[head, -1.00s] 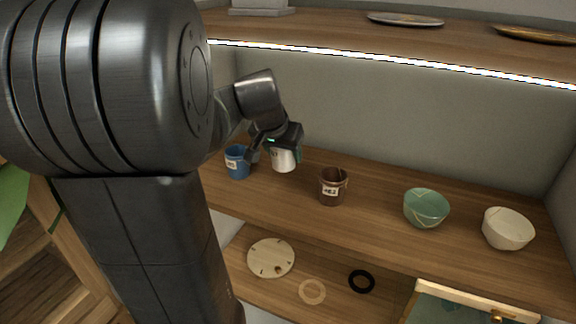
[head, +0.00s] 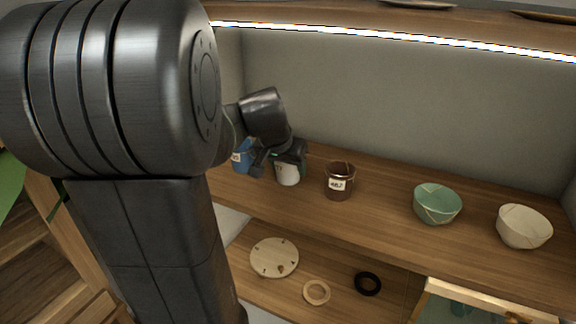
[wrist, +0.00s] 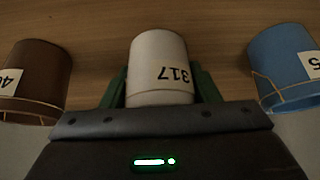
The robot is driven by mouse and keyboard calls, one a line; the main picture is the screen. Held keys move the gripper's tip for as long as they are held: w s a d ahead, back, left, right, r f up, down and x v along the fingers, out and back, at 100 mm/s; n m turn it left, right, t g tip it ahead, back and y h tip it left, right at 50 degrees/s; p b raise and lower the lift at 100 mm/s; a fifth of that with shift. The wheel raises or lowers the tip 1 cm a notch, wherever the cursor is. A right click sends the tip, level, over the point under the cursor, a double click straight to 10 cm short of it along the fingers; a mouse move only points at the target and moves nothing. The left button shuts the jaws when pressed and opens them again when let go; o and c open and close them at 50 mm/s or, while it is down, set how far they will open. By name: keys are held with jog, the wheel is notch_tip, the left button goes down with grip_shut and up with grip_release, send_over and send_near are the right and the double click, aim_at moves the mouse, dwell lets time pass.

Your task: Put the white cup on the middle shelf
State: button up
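The white cup (head: 288,174), labelled 317 in the wrist view (wrist: 160,68), is upright at the wooden middle shelf (head: 390,205), between a blue cup and a brown cup. Its base appears level with theirs and seems to rest on the board. My gripper (head: 290,158) is at the cup from behind and above. In the wrist view its green fingers (wrist: 161,88) lie close against both sides of the cup, shut on it. The gripper hides the cup's upper part in the head view.
The blue cup (head: 242,158) is close on the left, partly behind my gripper. The brown cup (head: 340,182) is on the right. A green bowl (head: 437,205) and a white bowl (head: 523,227) stand farther right. A round disc (head: 274,258) and two rings lie below.

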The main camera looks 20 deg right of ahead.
jog(key=o, duration=0.4)
jog(key=shift+o, duration=0.2)
jog(key=shift+r+p, duration=0.25)
jog(key=shift+p, duration=0.1)
jog(key=b+v, duration=0.1)
jog(key=v, duration=1)
jog(key=shift+s+a+r, duration=0.15)
jog(key=shift+a+r, duration=0.05)
jog(key=shift+r, duration=0.1)
